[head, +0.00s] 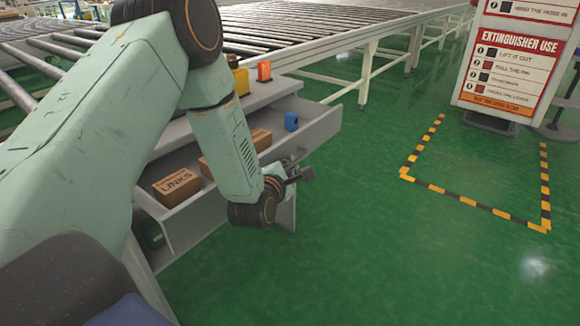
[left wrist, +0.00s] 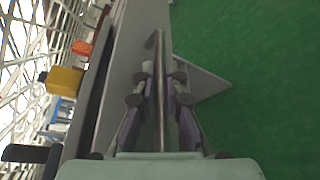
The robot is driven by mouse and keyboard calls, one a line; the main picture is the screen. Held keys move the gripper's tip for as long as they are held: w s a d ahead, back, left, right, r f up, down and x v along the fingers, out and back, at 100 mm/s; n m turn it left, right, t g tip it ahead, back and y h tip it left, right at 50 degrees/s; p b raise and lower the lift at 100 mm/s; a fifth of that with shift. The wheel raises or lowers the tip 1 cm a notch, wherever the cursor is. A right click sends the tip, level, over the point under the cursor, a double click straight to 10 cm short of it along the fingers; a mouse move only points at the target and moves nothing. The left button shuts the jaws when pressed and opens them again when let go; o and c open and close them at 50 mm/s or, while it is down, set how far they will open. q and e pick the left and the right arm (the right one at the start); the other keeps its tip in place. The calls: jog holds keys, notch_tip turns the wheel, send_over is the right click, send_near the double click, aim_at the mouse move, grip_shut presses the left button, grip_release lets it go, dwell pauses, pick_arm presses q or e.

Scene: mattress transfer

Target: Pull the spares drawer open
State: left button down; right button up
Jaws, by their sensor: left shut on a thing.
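The grey spares drawer (head: 318,138) stands pulled out from under a bench top, with its inside showing in the head view. Brown boxes lie in it, one marked LINKS (head: 177,187), along with a small blue item (head: 291,121). My left gripper (head: 302,174) is at the outer side of the drawer front. In the left wrist view its two fingers (left wrist: 160,90) are closed on the thin grey handle (left wrist: 159,48), beside the drawer's grey front (left wrist: 128,55). My left arm hides part of the drawer. My right gripper is out of view.
A yellow container (head: 239,80) and an orange-red item (head: 264,71) stand on the bench top. A roller conveyor (head: 300,25) runs behind. An extinguisher sign (head: 515,60) stands at the right behind a striped floor marking (head: 485,206). The green floor before the drawer is clear.

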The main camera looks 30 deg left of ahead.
pick_arm(q)
jog(key=shift+a, duration=0.15)
jog(key=c, duration=1.7)
grip_release()
jog(key=v, duration=1.2)
jog(key=shift+f, duration=0.1)
